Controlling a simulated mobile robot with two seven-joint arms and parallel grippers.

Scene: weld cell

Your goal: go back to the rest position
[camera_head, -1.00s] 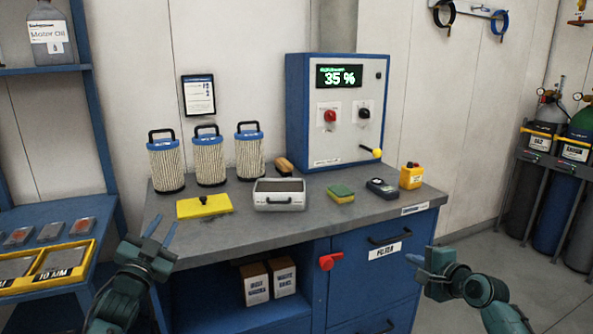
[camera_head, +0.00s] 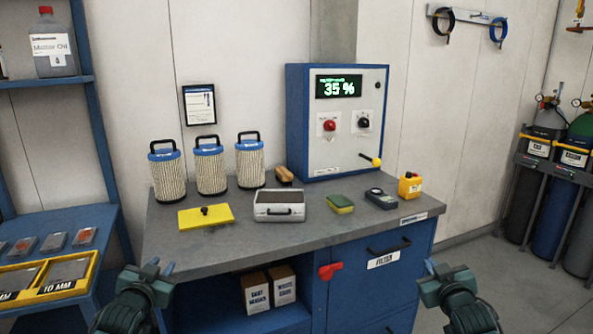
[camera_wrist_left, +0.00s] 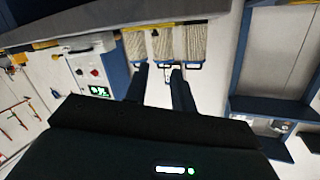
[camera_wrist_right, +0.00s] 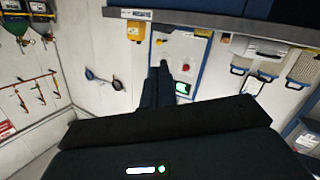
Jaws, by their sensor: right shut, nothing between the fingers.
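My left gripper (camera_head: 159,267) is in front of the left end of the grey workbench (camera_head: 215,255), near its front edge. Its two fingers are apart with nothing between them, as the left wrist view also shows (camera_wrist_left: 158,70). My right gripper (camera_head: 431,266) is in front of the bench's right end, beside the blue drawer labelled FILTER (camera_head: 360,275). In the right wrist view its fingers (camera_wrist_right: 161,66) are together and hold nothing. Both grippers are apart from the bench and from the objects on it.
On the bench stand several pleated filters (camera_head: 210,172), a yellow plate (camera_head: 205,216), a grey box (camera_head: 280,205), a sponge (camera_head: 340,204) and a control cabinet (camera_head: 347,130). A blue shelf rack (camera_head: 100,150) is at left. Gas cylinders (camera_head: 552,218) stand at right.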

